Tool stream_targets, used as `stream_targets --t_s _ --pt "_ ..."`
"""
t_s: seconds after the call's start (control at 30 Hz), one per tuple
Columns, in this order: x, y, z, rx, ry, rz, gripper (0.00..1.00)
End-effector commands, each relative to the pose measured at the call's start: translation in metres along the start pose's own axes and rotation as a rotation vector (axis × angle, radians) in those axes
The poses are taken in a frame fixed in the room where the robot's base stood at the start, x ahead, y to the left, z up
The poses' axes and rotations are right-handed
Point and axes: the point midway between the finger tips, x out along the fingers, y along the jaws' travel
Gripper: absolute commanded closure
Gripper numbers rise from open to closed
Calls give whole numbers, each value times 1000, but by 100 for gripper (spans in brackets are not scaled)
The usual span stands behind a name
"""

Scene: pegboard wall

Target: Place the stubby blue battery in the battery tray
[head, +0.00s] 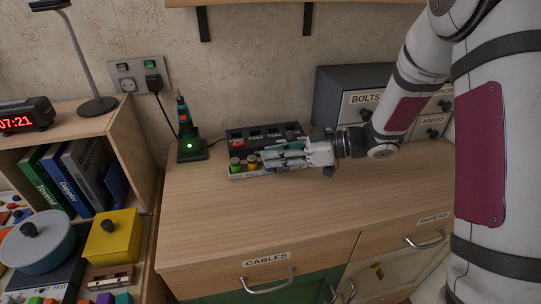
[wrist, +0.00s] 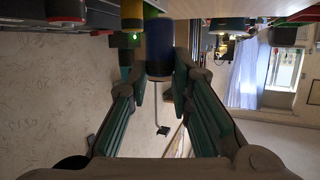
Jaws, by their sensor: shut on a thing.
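My gripper (head: 268,158) reaches in from the right over the back of the wooden counter, at the battery tray. In the wrist view its fingers (wrist: 160,70) are shut on the stubby blue battery (wrist: 160,48), one on each side. The battery tray (head: 240,176) is pale and low. A green battery (head: 235,164) and a yellow battery (head: 251,163) stand at its left end. My fingers hide part of the tray, and the blue battery is not clear in the head view. I cannot tell whether the blue battery touches the tray.
A black charger (head: 262,133) sits right behind the tray. A screwdriver on a stand (head: 190,148) with a green light is to the left. A grey drawer cabinet (head: 340,100) stands at the back right. The counter's front (head: 260,215) is clear.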

Motion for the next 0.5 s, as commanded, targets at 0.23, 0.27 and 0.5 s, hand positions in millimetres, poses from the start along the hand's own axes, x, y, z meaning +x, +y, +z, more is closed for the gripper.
stream_targets --t_s 0.23,0.27,0.5 --pt "14 36 -1 0 0 1 100" --pt "15 38 -1 1 0 1 100" --pt "21 48 7 5 0 1 100"
